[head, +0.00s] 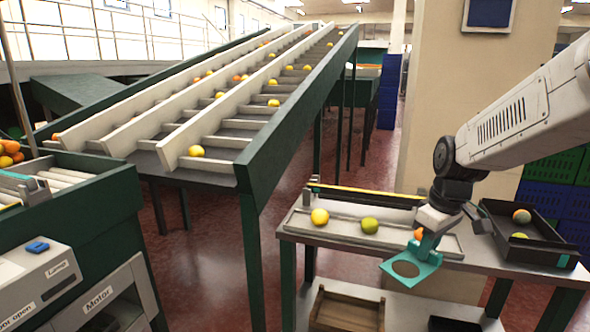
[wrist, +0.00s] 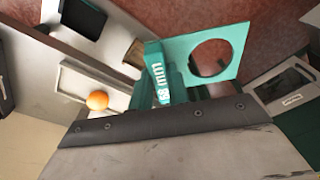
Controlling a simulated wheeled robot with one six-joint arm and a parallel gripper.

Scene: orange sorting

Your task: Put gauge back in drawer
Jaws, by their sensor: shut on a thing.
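The gauge is a flat teal plate with a round hole (head: 425,258) and a handle marked "68 mm". In the wrist view the plate (wrist: 238,42) sticks out beyond the jaws. My gripper (head: 436,222) is shut on the gauge's handle and holds it above the front edge of the grey table. At lower left, a grey unit labelled "Motor" (head: 97,299) has an opening with a dark inside. A similar labelled grey box (wrist: 288,90) shows at the right of the wrist view. I cannot tell for sure whether this is the drawer.
A grey table (head: 470,270) carries a shallow tray (head: 335,232) with several fruits. A black tray (head: 500,235) with two fruits stands at its right. A wooden crate (head: 345,310) sits on the shelf below. A sloping conveyor (head: 260,170) stands left; open red floor lies between.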

